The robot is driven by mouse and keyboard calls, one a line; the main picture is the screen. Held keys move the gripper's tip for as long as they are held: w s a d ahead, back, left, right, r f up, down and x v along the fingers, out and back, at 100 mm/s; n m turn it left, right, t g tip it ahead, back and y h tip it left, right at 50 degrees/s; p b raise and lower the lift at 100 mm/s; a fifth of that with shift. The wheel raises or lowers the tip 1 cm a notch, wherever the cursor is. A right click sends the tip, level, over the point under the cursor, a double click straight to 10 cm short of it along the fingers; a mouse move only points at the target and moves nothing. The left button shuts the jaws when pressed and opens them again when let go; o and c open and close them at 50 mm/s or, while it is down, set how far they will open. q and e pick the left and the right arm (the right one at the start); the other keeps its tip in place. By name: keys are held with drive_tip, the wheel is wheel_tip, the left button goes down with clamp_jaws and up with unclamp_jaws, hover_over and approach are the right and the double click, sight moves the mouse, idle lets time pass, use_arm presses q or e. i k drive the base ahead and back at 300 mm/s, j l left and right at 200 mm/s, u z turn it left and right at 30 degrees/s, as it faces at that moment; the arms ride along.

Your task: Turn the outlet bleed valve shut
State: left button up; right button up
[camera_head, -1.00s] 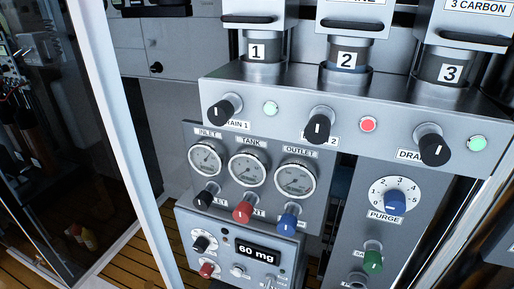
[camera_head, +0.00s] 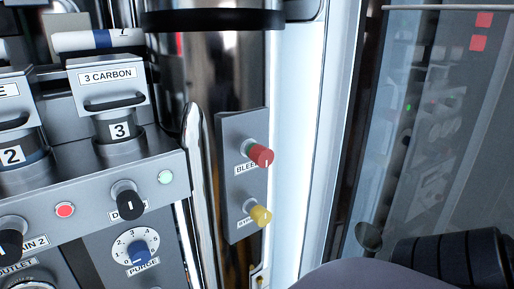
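A red knob (camera_head: 261,155) labelled with a word starting "BLEE" sticks out from a narrow grey plate (camera_head: 238,125) right of the main panel. A light index line shows near the right side of its face. A yellow knob (camera_head: 261,216) sits below it on the same plate, its label too small to read surely. The top of a gauge labelled OUTLET (camera_head: 30,278) shows at the lower left corner; the knob under it is outside the frame. Part of my own arm shows at the lower right. Neither gripper is in view.
A blue PURGE dial (camera_head: 138,251), a black drain knob (camera_head: 128,201), a red light (camera_head: 65,210) and a green light (camera_head: 166,177) are on the main panel. A vertical metal pipe (camera_head: 200,200) stands left of the narrow plate. A glass-fronted panel (camera_head: 440,130) is at the right.

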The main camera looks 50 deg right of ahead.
sight(263, 156)
drive_tip(key=z, duration=1.55)
